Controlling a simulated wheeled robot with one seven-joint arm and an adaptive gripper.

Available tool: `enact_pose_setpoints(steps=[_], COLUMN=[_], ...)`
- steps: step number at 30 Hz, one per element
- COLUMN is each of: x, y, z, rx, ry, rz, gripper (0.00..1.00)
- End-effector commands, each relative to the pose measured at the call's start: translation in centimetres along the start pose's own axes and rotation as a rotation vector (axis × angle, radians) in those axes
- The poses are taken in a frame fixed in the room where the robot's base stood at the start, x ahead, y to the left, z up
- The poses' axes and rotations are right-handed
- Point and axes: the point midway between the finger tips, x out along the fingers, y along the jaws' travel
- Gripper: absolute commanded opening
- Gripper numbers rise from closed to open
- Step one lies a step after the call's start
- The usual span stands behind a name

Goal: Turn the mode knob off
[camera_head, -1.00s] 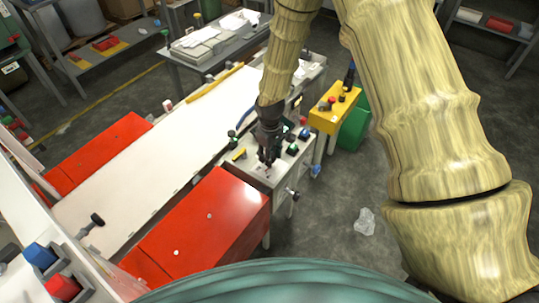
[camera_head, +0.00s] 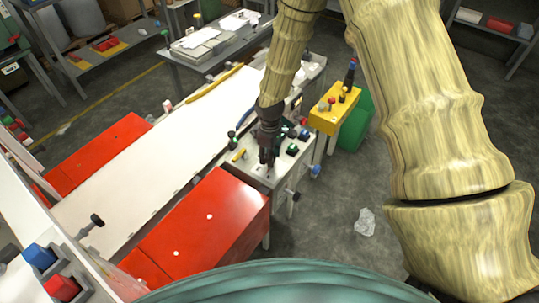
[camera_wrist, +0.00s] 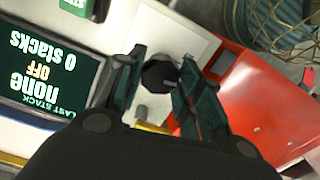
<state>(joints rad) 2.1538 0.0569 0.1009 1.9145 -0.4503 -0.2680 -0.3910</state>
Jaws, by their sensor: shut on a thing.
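The mode knob (camera_wrist: 158,75) is a round black knob on a pale panel, seen between my fingertips in the wrist view. My gripper (camera_wrist: 161,58) is shut on it, one dark green finger on each side. In the head view my gripper (camera_head: 268,162) points down at the top of the pale control box (camera_head: 262,178) and hides the knob. A dark screen (camera_wrist: 45,75) beside the knob reads "LAST STACK none OFF 0 stacks", upside down in the wrist view. I cannot make out a pointer mark on the knob.
Red covers (camera_head: 205,225) adjoin the box and the long white table (camera_head: 140,170). Other buttons and a yellow handle (camera_head: 239,155) surround my gripper. A yellow button box (camera_head: 326,120) stands just right.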

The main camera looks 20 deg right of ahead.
Motion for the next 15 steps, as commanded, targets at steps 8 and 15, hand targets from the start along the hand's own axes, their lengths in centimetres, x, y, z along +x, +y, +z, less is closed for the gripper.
enact_pose_setpoints(steps=[8,15], x=[0.01,-0.09], y=[-0.03,-0.02], z=[0.01,-0.02], rx=[0.0,0.0], ry=[-0.001,0.0], rz=[0.0,0.0], gripper=[0.58,0.58])
